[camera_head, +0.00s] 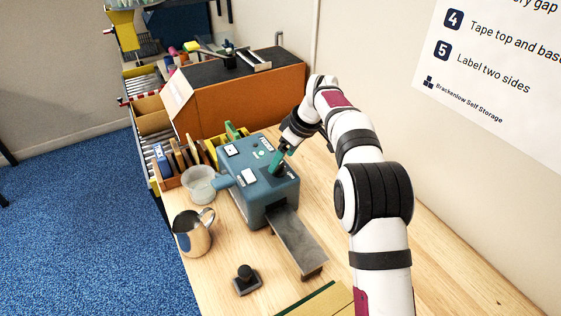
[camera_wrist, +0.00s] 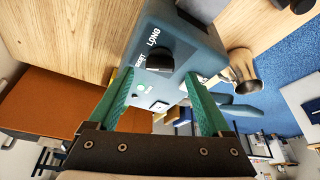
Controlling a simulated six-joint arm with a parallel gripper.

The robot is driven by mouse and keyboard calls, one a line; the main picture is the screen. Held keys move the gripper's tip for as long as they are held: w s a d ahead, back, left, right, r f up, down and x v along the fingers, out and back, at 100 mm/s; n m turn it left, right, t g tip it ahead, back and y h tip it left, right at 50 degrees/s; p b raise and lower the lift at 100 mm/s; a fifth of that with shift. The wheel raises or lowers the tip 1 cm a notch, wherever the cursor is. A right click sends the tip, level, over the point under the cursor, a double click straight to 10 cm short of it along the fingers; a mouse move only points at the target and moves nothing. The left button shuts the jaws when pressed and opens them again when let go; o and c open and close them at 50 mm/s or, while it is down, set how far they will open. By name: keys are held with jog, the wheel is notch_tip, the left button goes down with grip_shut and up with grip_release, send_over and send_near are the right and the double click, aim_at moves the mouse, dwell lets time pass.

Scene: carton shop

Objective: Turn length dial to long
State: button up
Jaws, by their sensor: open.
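A blue-grey machine (camera_head: 262,205) stands on the wooden bench, with labels and buttons on its top. In the wrist view its black length dial (camera_wrist: 159,61) sits on the blue top, beside a white "LONG" label (camera_wrist: 153,38) and another label, partly hidden, ending in "RT". I cannot tell which way the dial points. My gripper (camera_head: 277,161) is over the machine's top right part and partly hides the dial in the head view. In the wrist view its green fingers (camera_wrist: 160,80) are apart, with the dial just beyond the gap between their tips. Nothing is held.
A metal chute (camera_head: 296,243) extends from the machine's front. Bare bench lies right of the chute.

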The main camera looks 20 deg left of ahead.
aim_at(280, 166)
jog(key=shift+x, duration=1.5)
grip_shut()
